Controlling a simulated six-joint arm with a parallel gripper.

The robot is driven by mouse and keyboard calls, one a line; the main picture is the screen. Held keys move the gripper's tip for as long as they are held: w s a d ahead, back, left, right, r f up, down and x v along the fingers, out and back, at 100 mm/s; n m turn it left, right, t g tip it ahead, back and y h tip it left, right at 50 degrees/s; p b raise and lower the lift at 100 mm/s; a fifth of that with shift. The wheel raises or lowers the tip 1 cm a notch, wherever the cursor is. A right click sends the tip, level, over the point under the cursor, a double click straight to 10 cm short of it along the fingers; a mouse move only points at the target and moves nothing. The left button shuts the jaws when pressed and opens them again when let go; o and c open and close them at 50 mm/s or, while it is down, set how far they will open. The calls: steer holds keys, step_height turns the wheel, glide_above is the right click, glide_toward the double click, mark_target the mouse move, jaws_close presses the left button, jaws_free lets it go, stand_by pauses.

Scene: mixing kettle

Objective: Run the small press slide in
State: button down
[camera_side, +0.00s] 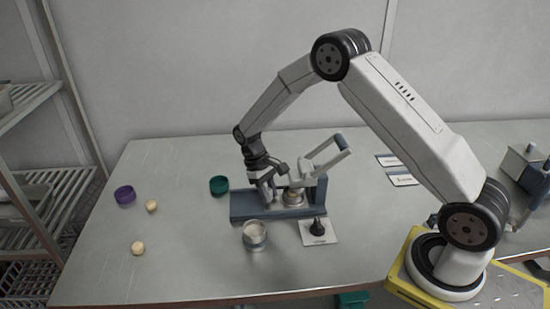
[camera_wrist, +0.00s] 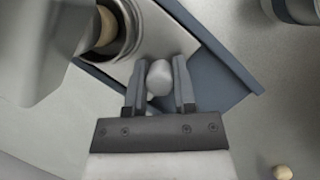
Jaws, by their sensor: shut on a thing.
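The small press has a blue-grey base (camera_side: 245,206) and a pale lever (camera_side: 330,153) raised at an angle. Its slide is a light grey plate (camera_wrist: 142,62), and a round metal cup (camera_side: 293,198) sits at the press end; in the wrist view the cup (camera_wrist: 128,38) has something tan inside. A rounded grey knob (camera_wrist: 159,78) stands at the slide's near end. My gripper (camera_side: 268,196) is low over the base, left of the cup. In the wrist view my gripper (camera_wrist: 160,84) is shut on the knob, one finger on each side. The press body partly hides the cup.
A metal cup (camera_side: 255,237) and a white card with a black stamp-like tool (camera_side: 318,229) stand in front of the press. A green bowl (camera_side: 219,185) is close behind left. A purple bowl (camera_side: 125,195) and two pale balls (camera_side: 151,206) lie farther left, with free table between.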

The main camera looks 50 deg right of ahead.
steer(key=shift+s+d, duration=0.6)
steer(key=shift+c, duration=2.1)
jaws_free()
steer(key=shift+w+r, duration=0.3)
steer(key=shift+r, duration=0.2)
steer(key=v, duration=0.6)
steer(key=shift+r, duration=0.3)
